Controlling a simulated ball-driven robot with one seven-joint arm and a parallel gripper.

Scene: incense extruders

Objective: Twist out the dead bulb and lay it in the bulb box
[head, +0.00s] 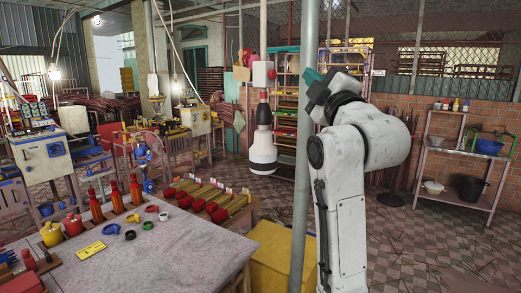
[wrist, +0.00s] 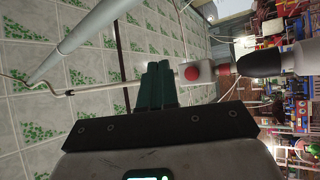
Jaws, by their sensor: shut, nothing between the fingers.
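My gripper (head: 311,75) is raised in the head view, its teal fingers pointing up and left; they are together and empty. In the wrist view the shut fingers (wrist: 158,66) show in the middle. A pale vertical pole hangs left of my gripper in the head view, with a red-buttoned box (head: 263,75) and below it a black and white fitting (head: 262,148). The fitting is apart from my fingers. In the wrist view the fitting's black cone (wrist: 262,63) lies to their right. I cannot tell a dead bulb or a bulb box for sure.
A grey pole (head: 301,190) stands close beside my arm. A yellow box (head: 272,258) is low in front, beside a table (head: 185,255) with bottles and rings. A metal shelf (head: 455,160) is at right, with open tiled floor before it. Lit bulbs (head: 55,73) hang at left.

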